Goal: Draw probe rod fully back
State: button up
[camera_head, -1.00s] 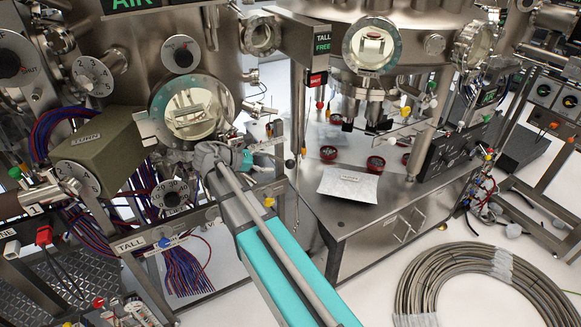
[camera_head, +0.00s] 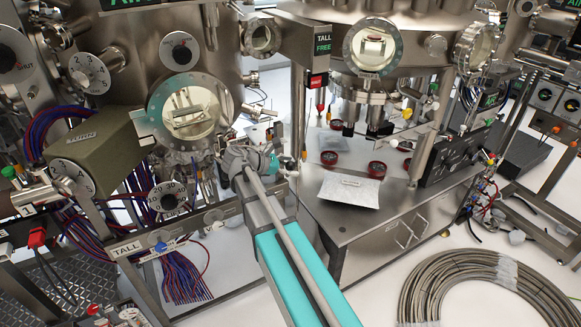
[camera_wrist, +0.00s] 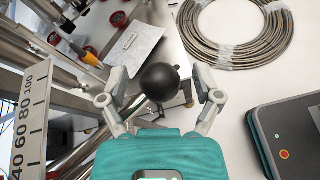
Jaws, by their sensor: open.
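In the wrist view, a round black knob (camera_wrist: 160,82) lies between the two fingers of my gripper (camera_wrist: 161,97). The fingers are spread, with a visible gap on each side of the knob, and neither appears to touch it. A metal tube runs at lower left of the knob; whether it is the probe rod I cannot tell. A white scale marked 40 to 100 (camera_wrist: 30,120) stands at the left. In the head view, my wrist (camera_head: 250,160) is in front of the chamber's lower right; my fingers and the knob cannot be made out there.
A round chamber window (camera_head: 190,112) and a numbered dial (camera_head: 168,197) are left of my wrist. A steel table (camera_head: 350,222) to the right bears a pale packet (camera_head: 350,188) and red-rimmed parts. A coiled hose (camera_head: 470,285) lies on the floor at lower right.

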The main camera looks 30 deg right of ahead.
grip_shut()
jog(key=s+d, duration=0.3)
jog(key=s, duration=0.3)
jog(key=shift+s+d, duration=0.3)
jog(key=shift+s, duration=0.1)
jog(key=shift+f, duration=0.1)
grip_release()
jog(key=shift+w, duration=0.2)
